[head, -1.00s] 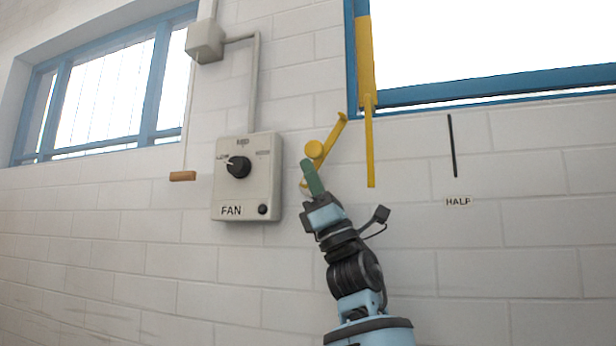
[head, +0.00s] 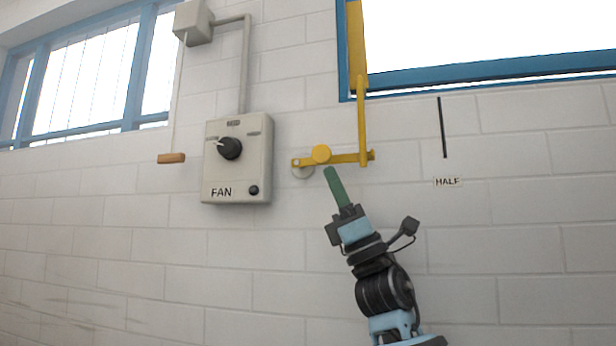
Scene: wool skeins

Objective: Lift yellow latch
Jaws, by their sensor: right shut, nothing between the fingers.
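The yellow latch (head: 345,158) is a flat lever with a round yellow knob (head: 321,154), mounted on the white wall. It lies nearly level, and its right end meets or overlaps the lower end of a yellow vertical bar (head: 362,115) that hangs from the window frame. My right gripper (head: 330,174) has green fingers, shut and empty, pointing up. Its tips are just below the knob in the picture; I cannot tell whether they touch the latch. My left gripper is not in view.
A grey fan control box (head: 238,185) with a black dial is left of the latch. A wooden pull handle (head: 171,158) hangs on a cord further left. A black slot (head: 442,128) and a HALF label (head: 448,182) are to the right. The lower wall is clear.

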